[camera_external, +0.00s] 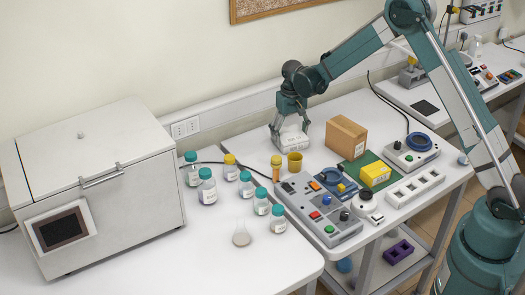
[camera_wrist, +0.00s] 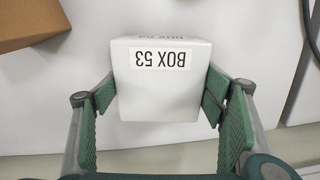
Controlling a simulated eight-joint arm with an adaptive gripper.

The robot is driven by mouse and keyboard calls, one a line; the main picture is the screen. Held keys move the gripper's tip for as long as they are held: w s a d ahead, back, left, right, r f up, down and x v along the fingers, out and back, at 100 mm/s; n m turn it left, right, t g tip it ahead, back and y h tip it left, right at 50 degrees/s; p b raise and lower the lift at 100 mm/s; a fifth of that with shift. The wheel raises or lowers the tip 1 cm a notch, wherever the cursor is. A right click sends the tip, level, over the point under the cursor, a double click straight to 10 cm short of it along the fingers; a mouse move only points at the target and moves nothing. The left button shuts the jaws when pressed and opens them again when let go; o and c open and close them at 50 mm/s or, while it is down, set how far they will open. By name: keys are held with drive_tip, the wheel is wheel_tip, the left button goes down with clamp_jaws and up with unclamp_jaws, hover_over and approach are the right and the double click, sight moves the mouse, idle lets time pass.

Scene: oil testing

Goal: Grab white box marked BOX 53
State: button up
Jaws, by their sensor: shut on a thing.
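The white box (camera_wrist: 162,95) fills the middle of the wrist view, and its BOX 53 label appears upside down. The box (camera_external: 294,141) also shows in the external view, at the back of the table near the wall. My gripper (camera_wrist: 162,100) is shut on the box, with a green finger pad at each side. In the external view my gripper (camera_external: 290,128) reaches down over the box, and its fingers partly cover it. I cannot tell whether the box touches the table or is just above it.
A brown cardboard box (camera_external: 346,138) stands just right of the white box. A yellow cup (camera_external: 295,162) and an orange-brown vial (camera_external: 276,168) stand in front. A grey control panel (camera_external: 320,212), a yellow box (camera_external: 376,174) and several capped bottles (camera_external: 207,187) stand nearby.

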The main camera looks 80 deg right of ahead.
sight(290, 134)
drive_tip(key=shift+r+b, duration=0.65)
drive_tip(key=shift+r, duration=4.35)
